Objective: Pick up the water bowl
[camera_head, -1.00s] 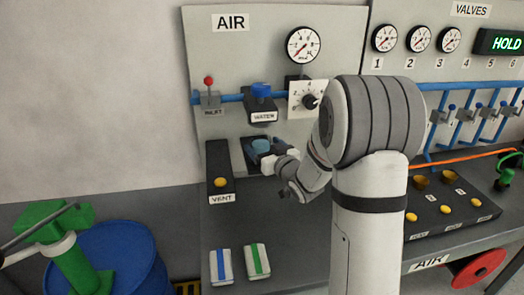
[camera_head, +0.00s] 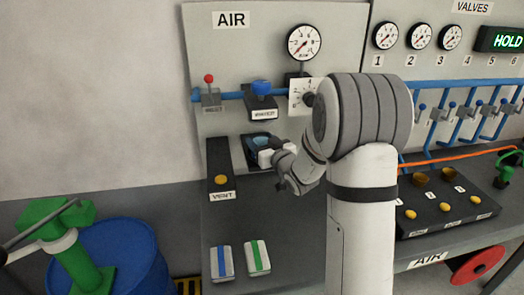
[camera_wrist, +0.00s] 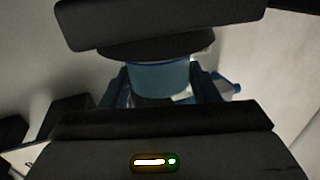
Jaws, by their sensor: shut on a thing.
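The water bowl (camera_head: 262,140) is a light blue round cup, partly covered by my gripper in the head view. In the wrist view the water bowl (camera_wrist: 160,78) shows as a blue cup between my two fingers. My gripper (camera_head: 267,149) is shut on its sides. The bowl is just below the block labelled WATER (camera_head: 264,115), which has a blue knob on top. I cannot tell from these views whether the bowl touches that block.
A black VENT box (camera_head: 221,170) with a yellow button stands close on the left. Two small striped boxes, one blue (camera_head: 221,263) and one green (camera_head: 257,258), lie on the bench (camera_head: 295,240). The bench between them and my gripper is clear. A gauge (camera_head: 304,42) is above.

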